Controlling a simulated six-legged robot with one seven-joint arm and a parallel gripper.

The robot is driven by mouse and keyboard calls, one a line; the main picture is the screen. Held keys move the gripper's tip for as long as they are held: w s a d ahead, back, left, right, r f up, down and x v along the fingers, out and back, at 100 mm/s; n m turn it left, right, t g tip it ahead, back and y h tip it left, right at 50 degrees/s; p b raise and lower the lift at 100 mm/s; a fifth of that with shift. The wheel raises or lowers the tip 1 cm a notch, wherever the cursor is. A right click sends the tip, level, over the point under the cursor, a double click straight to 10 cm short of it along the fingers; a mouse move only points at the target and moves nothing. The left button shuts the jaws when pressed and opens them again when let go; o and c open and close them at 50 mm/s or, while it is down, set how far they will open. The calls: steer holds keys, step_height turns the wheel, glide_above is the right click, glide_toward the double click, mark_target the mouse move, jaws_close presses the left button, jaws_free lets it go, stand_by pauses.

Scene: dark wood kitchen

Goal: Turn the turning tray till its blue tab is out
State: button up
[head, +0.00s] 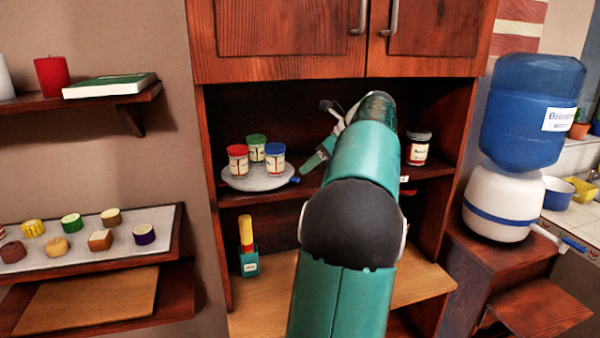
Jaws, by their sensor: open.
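The turning tray (258,181) is a round pale grey disc on the middle shelf of the cabinet. Three jars stand on it, with a red lid (237,151), a green lid (256,140) and a blue lid (275,148). The blue tab (295,180) shows at the tray's right edge, pointing right. My gripper (318,134) is open and empty, up and to the right of the tray. Its lower finger is near the tab but looks apart from it. My teal arm hides part of the shelf behind it.
The cabinet doors (285,28) are above. A water dispenser (505,205) is at the right.

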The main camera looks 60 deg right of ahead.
mark_target(293, 177)
steer(key=shift+x, duration=2.35)
jaws_close()
